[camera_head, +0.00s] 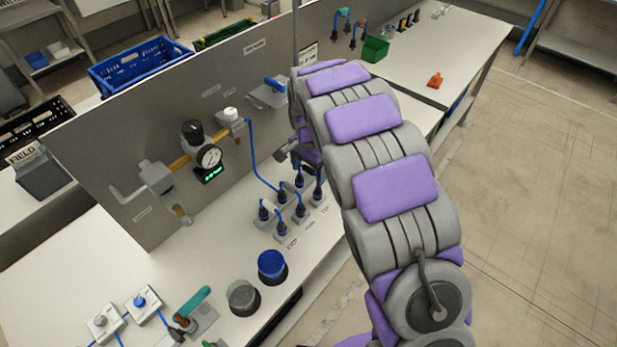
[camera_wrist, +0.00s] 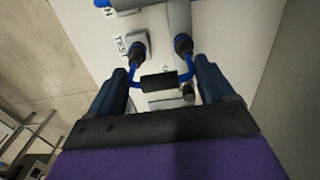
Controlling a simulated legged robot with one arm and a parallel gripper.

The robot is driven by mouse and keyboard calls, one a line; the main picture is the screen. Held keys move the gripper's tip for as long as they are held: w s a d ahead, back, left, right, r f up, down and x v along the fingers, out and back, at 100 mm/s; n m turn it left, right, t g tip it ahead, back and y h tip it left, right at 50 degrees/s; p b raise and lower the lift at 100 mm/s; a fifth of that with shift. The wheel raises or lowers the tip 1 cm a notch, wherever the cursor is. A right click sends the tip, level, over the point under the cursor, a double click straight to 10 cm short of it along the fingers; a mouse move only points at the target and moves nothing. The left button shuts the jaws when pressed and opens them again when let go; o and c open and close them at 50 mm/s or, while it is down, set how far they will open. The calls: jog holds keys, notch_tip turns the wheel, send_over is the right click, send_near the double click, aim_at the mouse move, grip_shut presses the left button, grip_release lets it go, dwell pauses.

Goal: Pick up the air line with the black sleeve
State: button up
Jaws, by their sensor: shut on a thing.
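The air line with the black sleeve (camera_wrist: 158,81) is a short blue loop between my fingers in the wrist view. Its ends sit in two dark plugs, a left one (camera_wrist: 138,52) and a right one (camera_wrist: 183,44), above pale blocks. My gripper (camera_wrist: 160,72) is shut on this line, with a dark finger on each side and the sleeve across the gap. The exact contact is hard to see. In the head view my gripper is mostly hidden behind my purple and grey arm, above the group of dark plugs (camera_head: 283,190) on the bench, and the sleeve cannot be made out.
An upright grey panel (camera_head: 90,160) with a gauge (camera_head: 209,157) stands behind the plugs. A blue button (camera_head: 272,264) and a grey knob (camera_head: 243,297) are in front of them. A green bin (camera_head: 375,48) and an orange piece (camera_head: 435,80) stand farther right.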

jog(key=shift+a, duration=0.1)
jog(key=shift+r+p, duration=0.65)
jog(key=shift+r, duration=1.1)
jog(key=shift+s+r, duration=0.1)
jog(key=shift+s, duration=0.15)
jog(key=s+d+r+p, duration=0.1)
jog(key=s+d, duration=0.5)
jog(key=s, duration=0.8)
jog(key=shift+s+r+p, duration=0.15)
jog(key=shift+s+p, duration=0.05)
jog(key=shift+p, duration=0.6)
